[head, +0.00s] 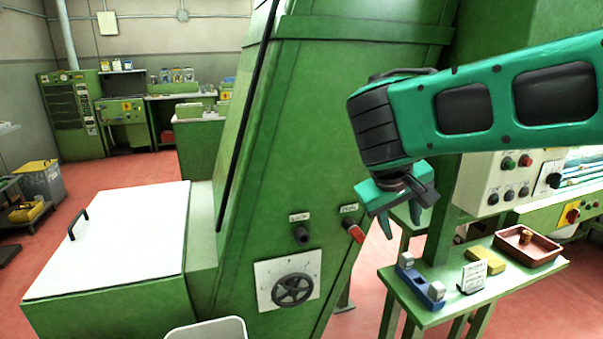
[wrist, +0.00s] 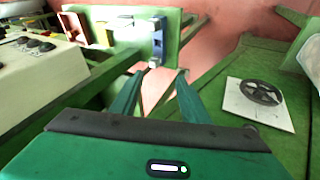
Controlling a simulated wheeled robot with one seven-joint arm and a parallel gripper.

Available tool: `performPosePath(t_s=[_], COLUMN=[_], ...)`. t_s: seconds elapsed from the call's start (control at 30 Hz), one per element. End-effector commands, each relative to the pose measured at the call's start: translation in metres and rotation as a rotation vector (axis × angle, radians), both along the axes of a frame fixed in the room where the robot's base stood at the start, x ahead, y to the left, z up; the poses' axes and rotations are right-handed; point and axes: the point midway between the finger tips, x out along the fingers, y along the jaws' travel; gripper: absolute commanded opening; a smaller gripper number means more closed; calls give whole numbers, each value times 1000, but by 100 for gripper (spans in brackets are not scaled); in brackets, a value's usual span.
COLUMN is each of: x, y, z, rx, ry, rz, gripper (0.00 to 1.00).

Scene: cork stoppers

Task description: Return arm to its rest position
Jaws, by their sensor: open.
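My green arm reaches in from the right side of the head view. My gripper (head: 400,226) points down with its fingers apart and nothing between them. It hangs in the air above and to the left of the small green side table (head: 451,307), beside the big green machine (head: 292,180). The wrist view also shows my gripper (wrist: 157,85) open and empty, with floor and table legs beyond it.
The side table bears a blue block with grey ends (head: 420,283), a white card (head: 473,276), a yellow block (head: 486,258) and a brown tray (head: 528,244) with a small cork-coloured piece inside. A control panel (head: 512,180) stands behind. The machine carries a handwheel (head: 292,290).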

Motion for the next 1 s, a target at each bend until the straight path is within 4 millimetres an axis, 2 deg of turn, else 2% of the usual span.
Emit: performPosePath(t_s=[0.03,0.2,0.3,0.4,0.53,0.7,0.83,1.0], x=[-9,-53,-86,-122,-171,-220,-241,-249], y=[-30,-104,-138,-163,-183,-187,-185,-182], z=[-5,-27,-41,-55,-73,-91,-98,-101], rx=[21,108,168,235,328,438,490,512], ry=[17,83,118,148,181,208,216,221], rz=[-60,-231,-330,-426,-547,-662,-711,-728], gripper=[41,41,41,41,41,41,41,41])
